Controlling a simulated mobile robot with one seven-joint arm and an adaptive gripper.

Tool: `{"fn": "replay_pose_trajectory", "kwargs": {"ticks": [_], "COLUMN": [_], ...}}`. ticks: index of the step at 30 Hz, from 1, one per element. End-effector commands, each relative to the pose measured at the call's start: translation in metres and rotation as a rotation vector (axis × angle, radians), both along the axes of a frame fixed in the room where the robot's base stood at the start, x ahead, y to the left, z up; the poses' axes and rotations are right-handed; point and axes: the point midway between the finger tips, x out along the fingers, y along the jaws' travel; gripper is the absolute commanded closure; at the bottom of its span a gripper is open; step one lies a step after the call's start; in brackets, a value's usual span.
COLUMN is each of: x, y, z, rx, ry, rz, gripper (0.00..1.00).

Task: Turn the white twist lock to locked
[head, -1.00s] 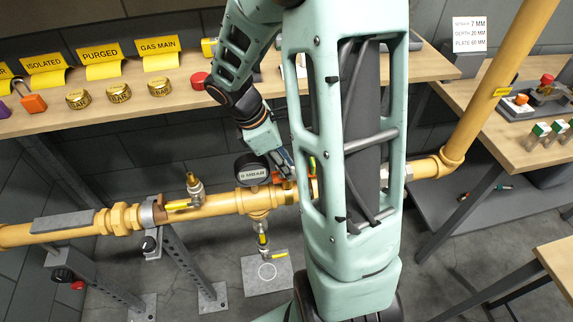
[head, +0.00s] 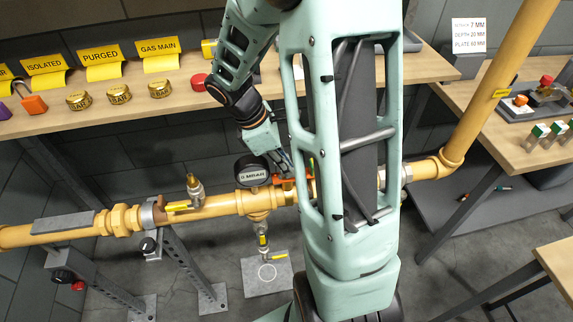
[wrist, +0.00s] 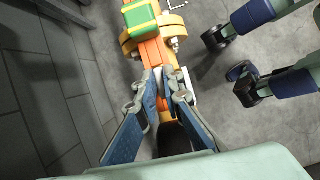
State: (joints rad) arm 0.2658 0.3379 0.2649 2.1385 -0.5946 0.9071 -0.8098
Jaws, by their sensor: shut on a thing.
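My gripper (wrist: 168,84) is at the pipe fitting, with its blue fingers closed over an orange bar (wrist: 152,55). A white piece (wrist: 190,86), which looks like the white twist lock, shows beside and behind the right finger. The fingers hide most of it, so its setting cannot be read. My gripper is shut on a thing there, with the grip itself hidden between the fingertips.
A green and yellow block (wrist: 141,14) and a flange sit at the far end of the orange bar. The yellow pipe (head: 105,221) runs across below the wooden shelf (head: 190,108). A yellow-handled valve (head: 190,195) stands left of the gauge. Dark wheeled legs (wrist: 255,85) are to the right.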

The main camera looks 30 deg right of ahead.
Motion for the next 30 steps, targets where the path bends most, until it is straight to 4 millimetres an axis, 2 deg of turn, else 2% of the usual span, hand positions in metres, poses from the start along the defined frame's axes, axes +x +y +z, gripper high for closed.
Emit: {"fn": "replay_pose_trajectory", "kwargs": {"ticks": [8,30], "x": [0.0013,0.0018], "y": [0.0002,-0.0017], "z": [0.0017,0.0016], "rx": [0.0,0.0], "ry": [0.0,-0.001], "rz": [-0.197,-0.903], "gripper": [1.0,1.0]}}
